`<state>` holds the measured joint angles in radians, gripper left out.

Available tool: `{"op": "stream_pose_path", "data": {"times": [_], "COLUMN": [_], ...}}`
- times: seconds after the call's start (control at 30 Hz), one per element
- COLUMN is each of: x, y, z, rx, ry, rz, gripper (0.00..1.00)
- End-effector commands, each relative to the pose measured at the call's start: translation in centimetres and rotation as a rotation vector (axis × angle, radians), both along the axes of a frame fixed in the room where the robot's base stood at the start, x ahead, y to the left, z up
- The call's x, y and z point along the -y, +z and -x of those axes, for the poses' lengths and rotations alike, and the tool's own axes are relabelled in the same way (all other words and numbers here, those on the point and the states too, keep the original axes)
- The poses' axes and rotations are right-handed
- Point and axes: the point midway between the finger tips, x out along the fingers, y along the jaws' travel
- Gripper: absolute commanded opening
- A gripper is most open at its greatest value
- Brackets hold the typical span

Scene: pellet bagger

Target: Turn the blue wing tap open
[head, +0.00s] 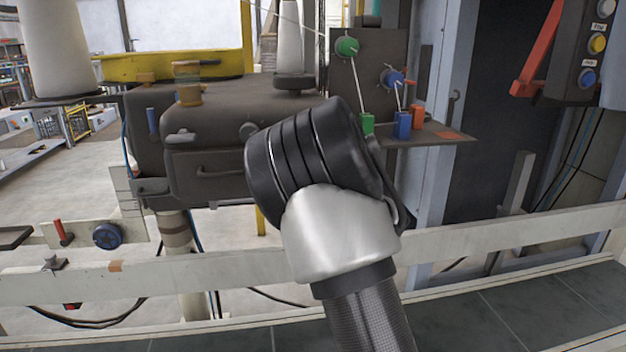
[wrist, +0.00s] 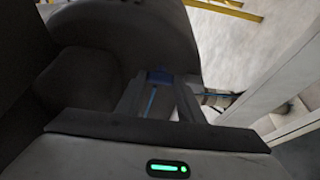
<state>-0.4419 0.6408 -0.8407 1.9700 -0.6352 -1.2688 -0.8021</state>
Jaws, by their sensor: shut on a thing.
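The blue wing tap (wrist: 160,76) shows in the wrist view as a small blue piece at the ends of my gripper's fingers, on or just in front of a dark rounded body. My gripper (wrist: 159,86) has one finger on each side of it and is shut on it. A thin blue line runs down between the fingers. How far the tap is turned cannot be told. In the head view my own arm covers the gripper, and I cannot make out the tap there.
A dark machine body (head: 215,165) stands behind my arm. A pale rail (head: 190,275) crosses in front, with a dark blue round knob (head: 107,236) and red lever (head: 62,233) at left. A small shelf (head: 440,133) with coloured blocks juts out at right, near a button panel (head: 590,50).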

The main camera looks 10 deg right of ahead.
Motion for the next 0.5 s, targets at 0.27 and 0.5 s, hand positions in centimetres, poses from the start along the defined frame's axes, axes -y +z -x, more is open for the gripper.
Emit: {"op": "stream_pose_path", "data": {"times": [0.27,0.5], "x": [0.01,0.0], "y": [0.05,0.04], "z": [-0.02,-0.01], "rx": [0.001,0.001], "ry": [0.0,0.0], "rz": [0.003,0.002], "gripper": [0.12,0.53]}}
